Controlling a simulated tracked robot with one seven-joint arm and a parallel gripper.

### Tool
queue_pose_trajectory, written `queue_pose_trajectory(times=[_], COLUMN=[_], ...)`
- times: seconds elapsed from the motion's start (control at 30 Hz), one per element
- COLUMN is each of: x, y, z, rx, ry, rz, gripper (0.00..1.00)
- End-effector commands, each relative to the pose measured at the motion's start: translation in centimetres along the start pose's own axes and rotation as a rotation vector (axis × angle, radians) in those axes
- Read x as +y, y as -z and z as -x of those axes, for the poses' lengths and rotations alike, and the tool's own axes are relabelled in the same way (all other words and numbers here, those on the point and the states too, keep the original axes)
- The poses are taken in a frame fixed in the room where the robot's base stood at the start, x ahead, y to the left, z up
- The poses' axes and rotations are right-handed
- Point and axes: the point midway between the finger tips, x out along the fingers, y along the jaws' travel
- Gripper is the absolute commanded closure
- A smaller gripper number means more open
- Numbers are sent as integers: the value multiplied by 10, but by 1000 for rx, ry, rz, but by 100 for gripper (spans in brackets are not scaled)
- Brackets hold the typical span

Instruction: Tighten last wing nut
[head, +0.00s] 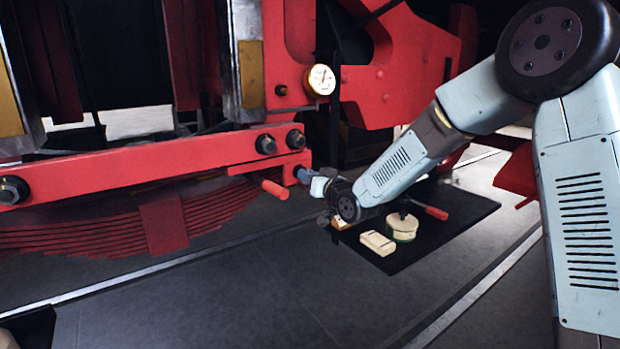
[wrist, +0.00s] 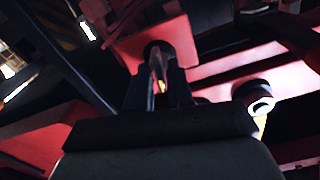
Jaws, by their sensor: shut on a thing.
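My gripper (head: 314,184) is at the right end of the red beam (head: 140,168) in the head view. The piece sits in front of a dark round hole or fitting in a red plate (wrist: 150,38). The fingers hide much of it, and its wings cannot be made out. In the head view the wing nut cannot be told apart from the gripper.
A red peg (head: 274,188) sticks out just left of my gripper. A round gauge (head: 320,79) is above. Below, a black mat (head: 465,213) holds a round tin (head: 402,228), a pale block (head: 377,243) and a red-handled tool (head: 428,209). The floor in front is clear.

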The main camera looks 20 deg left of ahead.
Motion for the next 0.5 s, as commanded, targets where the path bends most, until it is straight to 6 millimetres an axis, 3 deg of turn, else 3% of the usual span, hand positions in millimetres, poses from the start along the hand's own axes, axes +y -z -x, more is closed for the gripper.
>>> queue_pose_trajectory(times=[0.5], x=[4], y=[1], z=[-1], rx=[5], ry=[0], rz=[-491], gripper=[100])
